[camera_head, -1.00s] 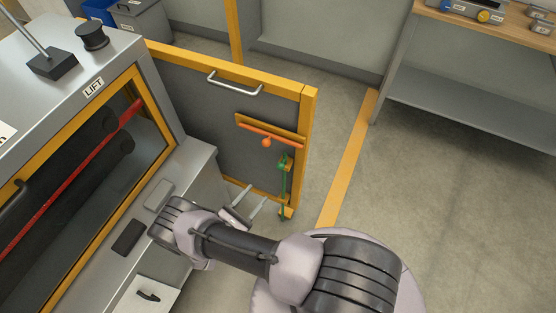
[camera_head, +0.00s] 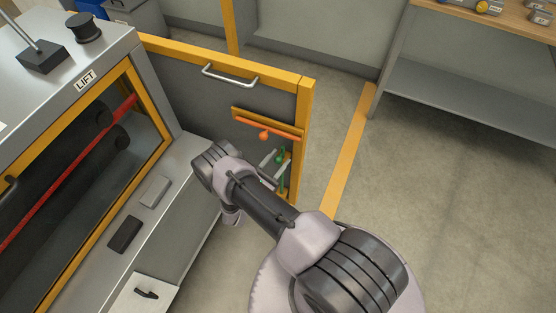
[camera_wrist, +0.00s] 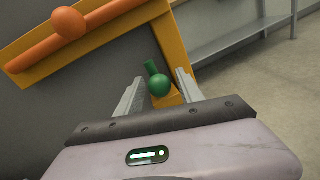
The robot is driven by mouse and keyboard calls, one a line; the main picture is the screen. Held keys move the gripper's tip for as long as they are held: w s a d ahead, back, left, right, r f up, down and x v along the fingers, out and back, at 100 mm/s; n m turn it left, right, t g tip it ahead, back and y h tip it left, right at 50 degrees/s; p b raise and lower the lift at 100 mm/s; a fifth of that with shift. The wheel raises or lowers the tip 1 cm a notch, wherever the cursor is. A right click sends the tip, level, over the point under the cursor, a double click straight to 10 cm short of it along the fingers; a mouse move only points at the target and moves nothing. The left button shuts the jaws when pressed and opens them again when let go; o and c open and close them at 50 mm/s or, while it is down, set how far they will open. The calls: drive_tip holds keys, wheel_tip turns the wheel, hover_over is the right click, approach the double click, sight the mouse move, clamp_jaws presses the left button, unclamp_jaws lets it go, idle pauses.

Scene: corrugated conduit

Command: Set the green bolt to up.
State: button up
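The green bolt (camera_head: 281,181) is a thin upright rod near the free edge of the yellow-framed grey gate, partly hidden by my arm in the head view. Its round green knob (camera_head: 280,159) also shows in the wrist view (camera_wrist: 159,87), with a short green stub above it. My gripper (camera_wrist: 157,90) is open, with one finger on each side of the knob. In the head view my gripper (camera_head: 275,165) is at the gate's lower right. I cannot tell whether the fingers touch the knob.
An orange bolt with a ball knob (camera_head: 263,135) lies on a yellow plate just above the green one. The gate's handle (camera_head: 230,77) is higher up. A grey machine cabinet (camera_head: 190,165) stands at left. A workbench (camera_head: 480,103) stands at right, with clear floor between.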

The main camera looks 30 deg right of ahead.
clamp_jaws()
idle(1.2)
